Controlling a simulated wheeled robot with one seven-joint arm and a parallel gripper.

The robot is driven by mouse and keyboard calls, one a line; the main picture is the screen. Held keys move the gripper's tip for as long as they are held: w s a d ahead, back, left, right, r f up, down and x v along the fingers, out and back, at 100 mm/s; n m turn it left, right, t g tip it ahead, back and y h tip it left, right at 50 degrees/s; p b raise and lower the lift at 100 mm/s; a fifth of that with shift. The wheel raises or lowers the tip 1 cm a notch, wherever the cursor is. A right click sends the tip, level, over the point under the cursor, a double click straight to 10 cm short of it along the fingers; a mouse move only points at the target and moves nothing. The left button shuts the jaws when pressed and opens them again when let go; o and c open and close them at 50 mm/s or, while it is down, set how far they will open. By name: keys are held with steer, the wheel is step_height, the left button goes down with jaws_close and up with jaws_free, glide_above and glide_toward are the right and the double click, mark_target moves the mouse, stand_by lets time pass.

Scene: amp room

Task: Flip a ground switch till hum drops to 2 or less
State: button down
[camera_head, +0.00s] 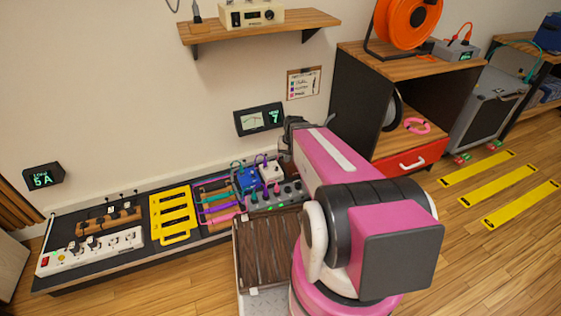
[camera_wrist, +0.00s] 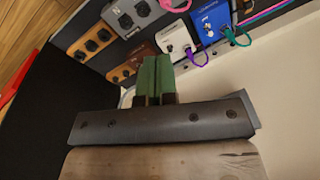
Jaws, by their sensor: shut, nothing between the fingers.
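The hum meter (camera_head: 258,119) on the wall shows a needle dial and a green 7. My gripper's green fingers (camera_wrist: 157,62) are shut together with nothing between them. In the wrist view they lie close below a white pedal (camera_wrist: 176,40) and beside a brown box (camera_wrist: 131,66) with dark round parts. A blue pedal (camera_wrist: 212,20) is beyond the white one. In the head view, the blue pedal (camera_head: 247,180) and white pedal (camera_head: 271,173) stand on the long board, left of my pink arm. I cannot make out which part is a ground switch, or its position.
A white power strip (camera_head: 92,252) with a red switch and a yellow rack (camera_head: 172,214) sit on the board's left. A load display (camera_head: 43,178) reads 5 A. A shelf (camera_head: 262,30) is above; a wooden cabinet (camera_head: 362,128) stands at right. Floor at right has yellow strips (camera_head: 497,182).

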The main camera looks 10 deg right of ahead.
steer(key=w+d+f+m+t, duration=0.1)
steer(key=w+d+f+m, duration=0.1)
steer(key=w+f, duration=0.4)
steer(key=w+d+f+m+t+y, duration=0.1)
steer(key=w+d+f+m, duration=0.2)
steer(key=w+f, duration=0.4)
step_height(320, 180, down, 5)
steer(key=shift+d+t+y, duration=0.3)
steer(key=shift+d+t, duration=0.1)
steer(key=shift+d, duration=0.5)
steer(key=shift+f, duration=0.1)
glide_toward(278, 172)
steer(key=f, duration=0.1)
steer(key=d+f, duration=0.1)
steer(key=f, duration=0.3)
steer(key=shift+s+d+f, duration=0.15)
steer(key=shift+s+d, duration=0.2)
steer(key=shift+d, duration=0.05)
steer(key=shift+w+a, duration=1.15)
steer(key=shift+a, duration=0.05)
steer(key=shift+w+a+r, duration=0.15)
steer(key=shift+a+r, duration=0.05)
steer(key=shift+w+r, duration=0.1)
steer(key=shift+w, duration=0.05)
